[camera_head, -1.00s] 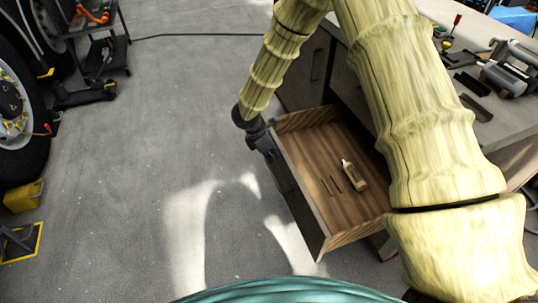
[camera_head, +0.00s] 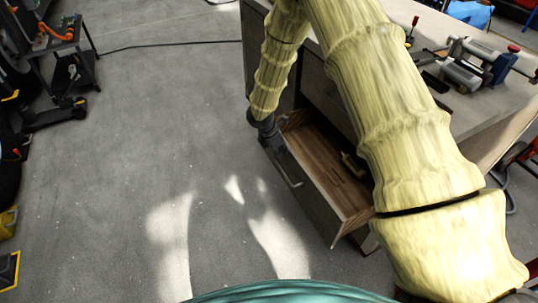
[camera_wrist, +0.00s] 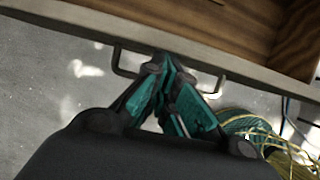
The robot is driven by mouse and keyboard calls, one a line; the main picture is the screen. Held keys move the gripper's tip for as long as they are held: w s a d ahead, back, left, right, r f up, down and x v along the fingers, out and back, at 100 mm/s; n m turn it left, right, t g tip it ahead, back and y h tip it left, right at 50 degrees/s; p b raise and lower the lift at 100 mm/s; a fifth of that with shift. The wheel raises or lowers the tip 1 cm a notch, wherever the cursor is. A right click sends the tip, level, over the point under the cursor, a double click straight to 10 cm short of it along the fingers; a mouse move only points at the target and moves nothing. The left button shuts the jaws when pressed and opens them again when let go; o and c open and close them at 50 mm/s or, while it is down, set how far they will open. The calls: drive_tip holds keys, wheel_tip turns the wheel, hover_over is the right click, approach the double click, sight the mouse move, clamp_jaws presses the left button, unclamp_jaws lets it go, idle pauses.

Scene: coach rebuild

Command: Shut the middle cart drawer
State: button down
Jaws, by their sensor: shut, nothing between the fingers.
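The open drawer, with its dark front (camera_head: 318,205) and brown wooden inside (camera_head: 325,165), sticks out of the cart (camera_head: 322,92) in the head view. A small bottle (camera_head: 352,166) and thin dark sticks lie in it. My gripper (camera_head: 280,150) is at the left part of the drawer front, beside its bar handle (camera_head: 290,175). In the wrist view, my gripper (camera_wrist: 166,62) is shut and empty, its fingertips at the drawer front (camera_wrist: 200,62) between the two ends of the handle (camera_wrist: 122,62). I cannot tell whether they touch it. My arm hides part of the cart.
Tools, including a grey vise-like device (camera_head: 470,72), lie on the cart's top (camera_head: 425,30). A dark tool trolley (camera_head: 65,60) stands at the upper left, with a cable (camera_head: 165,44) across the floor. Grey floor (camera_head: 130,160) left of the drawer is clear.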

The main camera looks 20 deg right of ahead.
drive_tip(key=w+d+p, duration=0.2)
drive_tip(key=d+p, duration=0.1)
drive_tip(key=d, duration=1.5)
drive_tip(key=shift+d, duration=0.15)
